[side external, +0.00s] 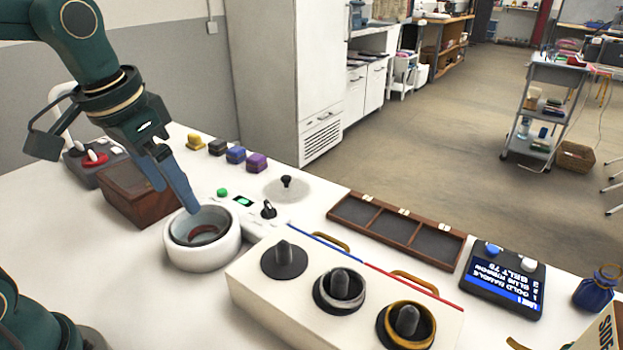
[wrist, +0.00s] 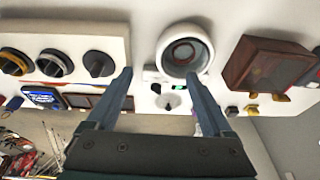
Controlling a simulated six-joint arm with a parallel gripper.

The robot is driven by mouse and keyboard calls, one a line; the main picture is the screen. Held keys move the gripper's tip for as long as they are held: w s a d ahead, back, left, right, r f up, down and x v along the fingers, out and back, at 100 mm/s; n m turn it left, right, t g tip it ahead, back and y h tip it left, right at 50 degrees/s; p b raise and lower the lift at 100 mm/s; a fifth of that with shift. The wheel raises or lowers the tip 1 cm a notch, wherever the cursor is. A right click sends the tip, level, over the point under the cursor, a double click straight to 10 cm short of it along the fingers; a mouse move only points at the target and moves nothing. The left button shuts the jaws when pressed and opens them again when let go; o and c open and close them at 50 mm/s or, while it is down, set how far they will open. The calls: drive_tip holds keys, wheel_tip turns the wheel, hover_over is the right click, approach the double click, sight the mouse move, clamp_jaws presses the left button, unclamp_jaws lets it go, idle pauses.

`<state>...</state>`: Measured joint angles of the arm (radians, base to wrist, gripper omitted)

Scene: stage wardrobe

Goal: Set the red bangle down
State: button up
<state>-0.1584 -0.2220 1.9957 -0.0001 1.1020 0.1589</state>
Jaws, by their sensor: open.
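A dull red ring, which looks like the red bangle (side external: 204,231), lies low inside a round white bowl-like unit (side external: 178,256) with a grey inner wall. Part of the ring is hidden by the rim. In the wrist view the unit (wrist: 204,41) is ahead of the fingers, with a reddish-brown centre. My gripper (side external: 176,198) is open and empty, with its fingers above and beside the unit's back rim. It also shows in the wrist view (wrist: 159,74), with a wide gap between the fingers.
A white stand (side external: 255,285) has three dark pegs; a silver bangle (side external: 322,297) and a gold bangle (side external: 384,330) ring two, and the left peg is bare. A wooden box (side external: 133,200), small coloured blocks (side external: 236,155), a compartment tray (side external: 340,212) and a display (side external: 505,282) surround them.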

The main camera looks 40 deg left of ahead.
drive_tip(key=s+d+f+t, duration=0.2)
drive_tip(key=s+d, duration=0.1)
drive_tip(key=s, duration=0.4)
drive_tip(key=shift+d+t, duration=0.3)
